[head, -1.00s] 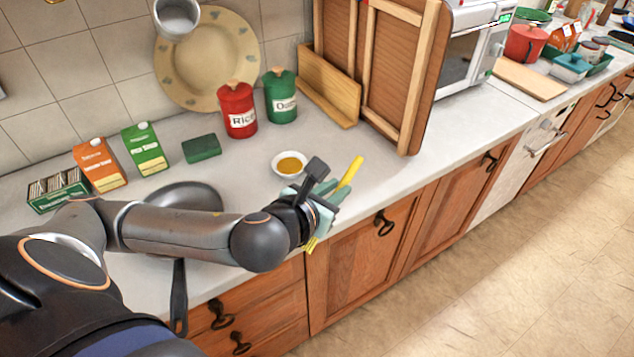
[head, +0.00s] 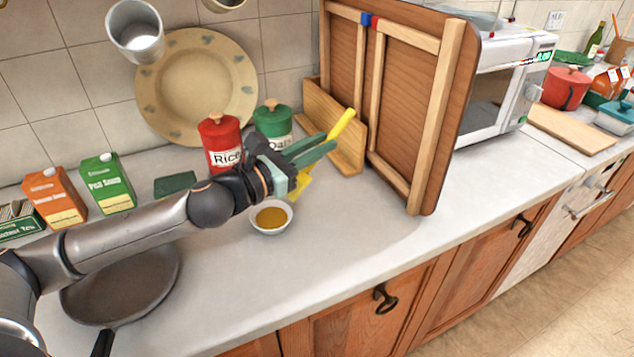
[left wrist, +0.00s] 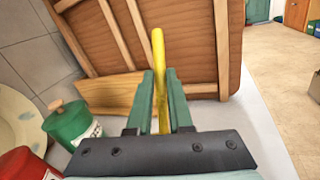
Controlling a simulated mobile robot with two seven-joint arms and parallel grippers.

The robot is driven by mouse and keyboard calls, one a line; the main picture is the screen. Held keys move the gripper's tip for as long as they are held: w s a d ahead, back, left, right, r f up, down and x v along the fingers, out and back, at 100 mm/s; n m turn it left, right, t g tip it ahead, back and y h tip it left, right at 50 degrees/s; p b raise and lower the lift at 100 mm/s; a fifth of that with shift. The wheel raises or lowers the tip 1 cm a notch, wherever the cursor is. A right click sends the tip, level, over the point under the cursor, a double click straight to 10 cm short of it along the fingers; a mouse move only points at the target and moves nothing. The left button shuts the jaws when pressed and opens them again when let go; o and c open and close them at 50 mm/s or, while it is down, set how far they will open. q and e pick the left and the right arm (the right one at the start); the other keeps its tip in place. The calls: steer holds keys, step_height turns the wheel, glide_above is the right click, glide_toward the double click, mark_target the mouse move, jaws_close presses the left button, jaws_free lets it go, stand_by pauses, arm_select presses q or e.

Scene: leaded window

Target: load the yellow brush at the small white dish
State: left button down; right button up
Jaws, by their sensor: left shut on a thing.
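My left gripper (head: 318,151) is shut on the yellow brush (head: 341,125) and holds it above the counter. The brush's handle points up and to the right; its yellow lower end (head: 300,186) shows below the fingers, above and beside the dish. The left wrist view shows the brush (left wrist: 158,60) upright between the green fingers (left wrist: 160,100). The small white dish (head: 288,223) holds an amber-yellow substance and stands on the counter just below the gripper. I cannot tell whether the brush touches it. My right gripper is not in view.
A red Rice canister (head: 219,140) and a green canister (head: 272,120) stand behind the gripper. A wooden-framed panel (head: 440,110) leans at the right. A dark pan (head: 120,285) lies at the front left. The counter (head: 350,240) right of the dish is clear.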

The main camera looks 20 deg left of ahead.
arm_select(q)
steer(key=s+a+m+g+h+b, duration=0.1)
steer(key=m+h+b, duration=0.1)
steer(key=s+a+r+m+g+h+b, duration=0.1)
steer(key=m+h, duration=0.1)
steer(key=h, duration=0.1)
steer(key=s+a+m+g+h+b, duration=0.1)
steer(key=s+a+g+h+b, duration=0.1)
steer(key=h, duration=0.1)
steer(key=shift+r+m+b, duration=0.25)
steer(key=shift+m+b, duration=0.05)
steer(key=shift+m, duration=0.1)
steer(key=shift+m+g+h, duration=0.4)
steer(key=shift+h, duration=0.3)
steer(key=shift+s+a+f+b, duration=0.15)
steer(key=shift+f+b, duration=0.1)
steer(key=shift+f, duration=0.45)
steer(key=shift+s+f+b, duration=0.2)
steer(key=shift+f+b, duration=0.05)
steer(key=shift+f, duration=0.45)
steer(key=shift+s+a+f+b, duration=0.15)
steer(key=shift+f+b, duration=0.1)
steer(key=shift+f, duration=0.45)
steer(key=shift+d+f, duration=0.1)
steer(key=shift+f, duration=0.7)
steer(key=shift+f+b, duration=0.55)
steer(key=shift+b, duration=0.3)
steer(key=shift+r, duration=0.1)
